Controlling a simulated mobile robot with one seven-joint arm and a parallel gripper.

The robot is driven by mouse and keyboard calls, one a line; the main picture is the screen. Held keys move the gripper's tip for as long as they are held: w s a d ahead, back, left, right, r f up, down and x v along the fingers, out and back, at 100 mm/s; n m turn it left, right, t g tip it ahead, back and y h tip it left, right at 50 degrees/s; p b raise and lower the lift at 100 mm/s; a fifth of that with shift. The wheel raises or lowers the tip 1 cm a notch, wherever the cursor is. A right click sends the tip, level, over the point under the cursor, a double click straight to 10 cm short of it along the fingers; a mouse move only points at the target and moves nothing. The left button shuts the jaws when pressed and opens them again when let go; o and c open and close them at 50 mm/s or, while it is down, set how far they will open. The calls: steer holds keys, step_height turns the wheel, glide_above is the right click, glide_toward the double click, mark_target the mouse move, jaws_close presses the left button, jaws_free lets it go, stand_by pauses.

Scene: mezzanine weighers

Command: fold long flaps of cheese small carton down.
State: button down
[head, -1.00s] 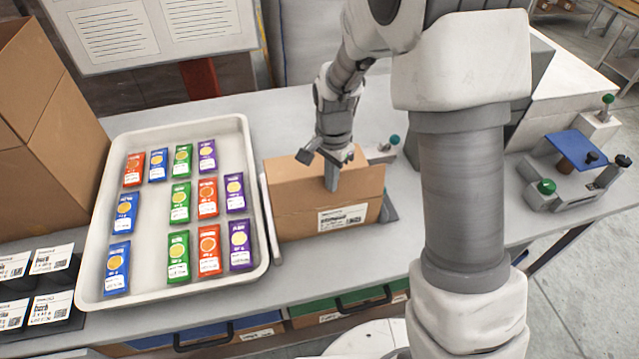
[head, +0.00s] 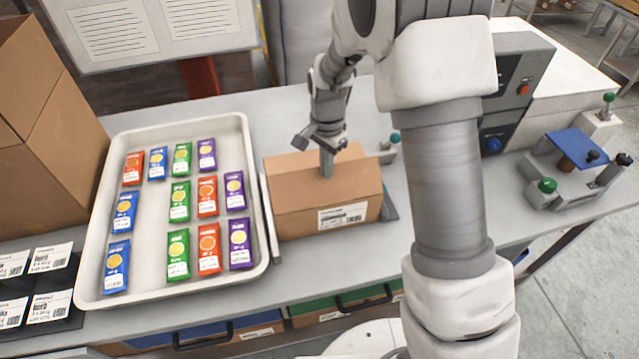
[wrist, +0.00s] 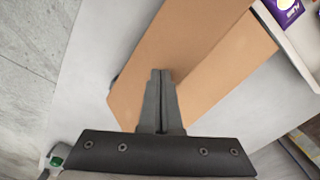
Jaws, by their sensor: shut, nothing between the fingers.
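The small brown carton (head: 300,221) stands on the bench just right of the white tray, with a white label on its front side. Its top (head: 350,174) looks covered by brown flaps lying flat or nearly flat; I cannot tell how tightly they lie. My gripper (head: 326,174) is shut and empty, pointing down with its fingertips at the carton's top. In the wrist view, the shut fingers (wrist: 160,75) lie over the brown cardboard (wrist: 190,45). I cannot tell for certain whether they touch it.
The white tray (head: 150,290) holds several coloured packets in rows. A large brown box (head: 45,130) stands at the left, with dark labelled bins in front of it. A grey machine (head: 510,95) and a device with a blue plate (head: 577,148) stand at the right.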

steer(key=shift+w+f+b, duration=0.35)
steer(key=shift+w+f, duration=0.1)
steer(key=shift+f, duration=0.1)
steer(key=shift+w+a+f+b, duration=0.2)
steer(key=shift+w+f+b, duration=0.1)
steer(key=shift+w+f, duration=0.3)
steer(key=shift+w+r, duration=0.1)
steer(key=shift+w+a+f+b, duration=0.1)
steer(key=shift+w+f+b, duration=0.25)
steer(key=shift+f, duration=0.2)
steer(key=shift+w+a+f+b, duration=0.1)
steer(key=shift+w+f+b, duration=0.2)
steer(key=shift+f, duration=0.5)
